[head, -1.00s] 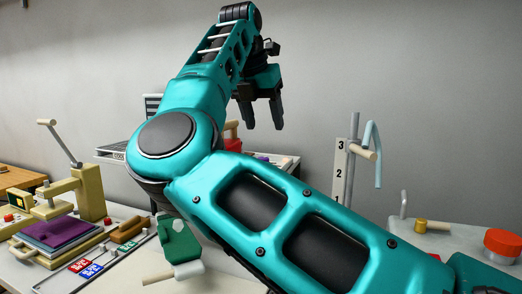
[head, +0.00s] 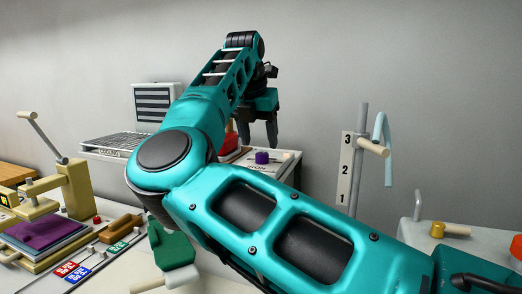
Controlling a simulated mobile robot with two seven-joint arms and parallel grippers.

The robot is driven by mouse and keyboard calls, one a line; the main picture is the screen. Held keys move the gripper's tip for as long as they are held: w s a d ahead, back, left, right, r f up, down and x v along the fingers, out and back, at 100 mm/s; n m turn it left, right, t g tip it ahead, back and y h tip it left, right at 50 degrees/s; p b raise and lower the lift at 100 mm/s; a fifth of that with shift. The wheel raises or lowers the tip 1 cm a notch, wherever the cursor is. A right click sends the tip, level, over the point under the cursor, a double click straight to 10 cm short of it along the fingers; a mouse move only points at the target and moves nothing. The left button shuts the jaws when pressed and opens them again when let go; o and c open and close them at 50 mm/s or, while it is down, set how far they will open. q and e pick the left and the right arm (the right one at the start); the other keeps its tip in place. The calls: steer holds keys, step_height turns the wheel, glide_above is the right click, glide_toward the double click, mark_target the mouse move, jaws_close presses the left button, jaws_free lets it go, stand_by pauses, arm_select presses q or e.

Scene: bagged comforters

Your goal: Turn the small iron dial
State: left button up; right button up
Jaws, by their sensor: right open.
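A small purple dial (head: 262,157) stands on the right part of a pale shelf-like unit (head: 284,168), in the middle of the head view. It is likely the iron dial, but the lettering on the unit's front edge is hard to read. My right gripper (head: 258,141) points down with its two fingers apart and empty. It appears just above and slightly left of the dial in the picture; the depth between them is unclear. My own arm hides much of the unit's left and front. My left gripper is not in view.
A red object (head: 230,148) is partly hidden behind my arm. A press with purple cloth (head: 47,234) stands at left, and a green tool (head: 170,246) lies low in front. A numbered post (head: 346,169) with a peg stands right. Open wall lies behind.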

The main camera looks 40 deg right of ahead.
mark_target(262, 153)
steer(key=shift+x, duration=1.95)
steer(key=shift+c, duration=0.4)
steer(key=shift+c, duration=0.8)
steer(key=c, duration=0.8)
